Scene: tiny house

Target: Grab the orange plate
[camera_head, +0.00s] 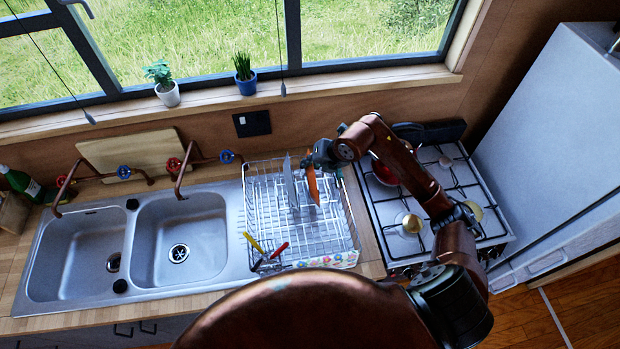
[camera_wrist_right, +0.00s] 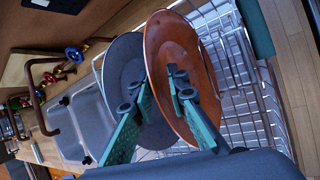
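The orange plate (camera_head: 313,186) stands upright on edge in the wire dish rack (camera_head: 349,232), to the right of a grey plate (camera_head: 290,184). In the right wrist view the orange plate (camera_wrist_right: 170,48) fills the middle, with the grey plate (camera_wrist_right: 122,68) close at its left. My right gripper (camera_head: 318,158) is at the top edge of the orange plate. Its fingers (camera_wrist_right: 160,82) are apart: one lies left of the orange plate's rim, the other in front of its face. I cannot tell whether they touch it. My left gripper is not in view.
A double sink (camera_head: 180,240) with red and blue taps lies left of the rack. Cutlery with yellow and red handles (camera_head: 265,250) stands at the rack's front. A gas stove (camera_head: 400,215) with pots is to the right. A window sill with potted plants runs behind.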

